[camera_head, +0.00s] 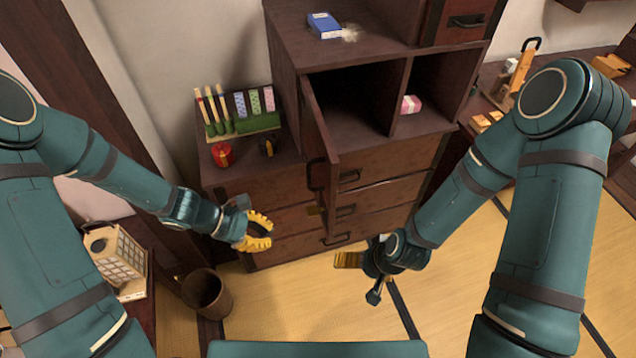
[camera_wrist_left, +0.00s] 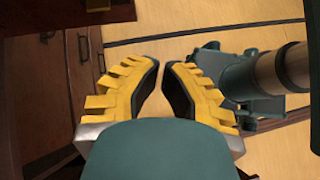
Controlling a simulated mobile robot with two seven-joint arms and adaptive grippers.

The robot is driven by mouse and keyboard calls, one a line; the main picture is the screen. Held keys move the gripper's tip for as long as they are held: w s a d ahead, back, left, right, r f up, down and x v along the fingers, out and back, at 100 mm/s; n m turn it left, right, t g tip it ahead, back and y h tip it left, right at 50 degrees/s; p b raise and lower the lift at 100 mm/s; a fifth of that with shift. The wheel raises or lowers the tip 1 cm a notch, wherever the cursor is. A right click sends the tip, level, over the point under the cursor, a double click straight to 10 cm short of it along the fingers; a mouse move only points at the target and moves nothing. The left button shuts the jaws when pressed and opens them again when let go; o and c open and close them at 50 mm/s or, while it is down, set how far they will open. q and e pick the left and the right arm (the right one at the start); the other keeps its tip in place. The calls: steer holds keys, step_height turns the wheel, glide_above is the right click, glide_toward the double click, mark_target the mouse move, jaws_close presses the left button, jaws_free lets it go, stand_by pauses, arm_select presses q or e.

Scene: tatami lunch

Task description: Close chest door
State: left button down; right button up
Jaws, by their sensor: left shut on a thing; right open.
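The dark wooden chest (camera_head: 290,80) stands ahead, and its hinged door (camera_head: 320,135) is swung open, standing out toward me at the left of the open compartment. A dark handle (camera_head: 316,175) is on the door's outer side. My left gripper (camera_head: 268,232) is left of and below the door, apart from it. In the left wrist view its yellow fingers (camera_wrist_left: 163,68) are drawn together at the tips, with nothing visible between them. My right gripper (camera_head: 348,260) is open, low in front of the drawers and right of the door.
Drawers (camera_head: 385,160) with handles lie below the compartment. A pink-and-white item (camera_head: 411,104) sits in the right compartment, a blue box (camera_head: 324,25) on top. A red pot (camera_head: 222,154) stands on the lower cabinet, a bin (camera_head: 208,293) on the floor. Tatami (camera_head: 300,300) is open in front.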

arm_select(q)
steer(key=w+r+n+t+h+p, duration=0.2)
steer(key=w+r+n, duration=0.15)
steer(key=r, duration=0.35)
steer(key=b, duration=0.1)
glide_toward(327, 207)
step_height(327, 207, down, 4)
steer(key=d, duration=0.3)
steer(key=shift+w+d+r+m, duration=0.1)
steer(key=shift+w+d+m, duration=0.15)
steer(key=shift+d, duration=0.2)
steer(key=shift+w+d+r+m, duration=0.1)
steer(key=shift+w+d, duration=0.25)
steer(key=shift+d, duration=0.15)
steer(key=shift+w+d, duration=0.2)
steer(key=shift+d, duration=0.45)
arm_select(e)
steer(key=shift+w+r, duration=0.1)
steer(key=shift+r, duration=0.9)
arm_select(q)
steer(key=shift+d, duration=0.1)
